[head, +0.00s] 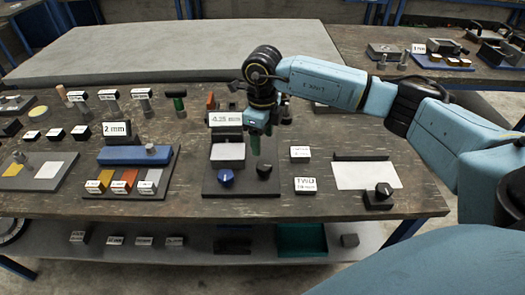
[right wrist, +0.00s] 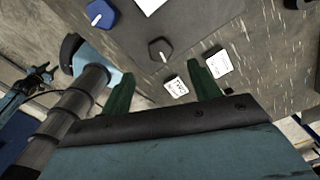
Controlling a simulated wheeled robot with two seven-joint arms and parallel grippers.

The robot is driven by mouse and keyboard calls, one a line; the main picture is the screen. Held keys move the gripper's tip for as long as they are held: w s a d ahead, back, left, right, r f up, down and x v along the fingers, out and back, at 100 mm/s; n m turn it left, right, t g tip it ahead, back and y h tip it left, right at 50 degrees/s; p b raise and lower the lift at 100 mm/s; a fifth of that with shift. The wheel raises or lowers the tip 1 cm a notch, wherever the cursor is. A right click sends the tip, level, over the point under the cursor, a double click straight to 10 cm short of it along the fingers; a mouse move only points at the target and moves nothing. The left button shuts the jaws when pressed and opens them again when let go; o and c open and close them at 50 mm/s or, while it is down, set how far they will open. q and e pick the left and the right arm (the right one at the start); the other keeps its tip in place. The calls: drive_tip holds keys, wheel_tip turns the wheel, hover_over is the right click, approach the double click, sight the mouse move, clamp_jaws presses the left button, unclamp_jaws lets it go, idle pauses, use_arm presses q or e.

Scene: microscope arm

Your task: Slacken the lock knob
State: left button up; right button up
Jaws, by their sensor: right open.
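Two knobs stand at the front of a dark base plate (head: 240,190) under a "4.25 mm" sign. One is a blue knob (head: 225,178) with a white mark, the other a black knob (head: 264,170) to its right; I cannot tell from a label which is the lock knob. My right gripper (head: 259,146) is above and behind the black knob, open and empty, green fingers pointing down. In the right wrist view the black knob (right wrist: 160,49) lies just beyond the gap between the fingertips (right wrist: 160,70), apart from them. The blue knob (right wrist: 102,13) is farther left. My left gripper is out of view.
Two small labelled blocks, one at the back (head: 300,153) and one marked TWD (head: 305,185), sit right of the plate. A blue block (head: 134,156) on a stand is at left.

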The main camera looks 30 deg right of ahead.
wheel_tip(320, 180, up, 4)
drive_tip(key=shift+r, duration=0.1)
idle(0.5)
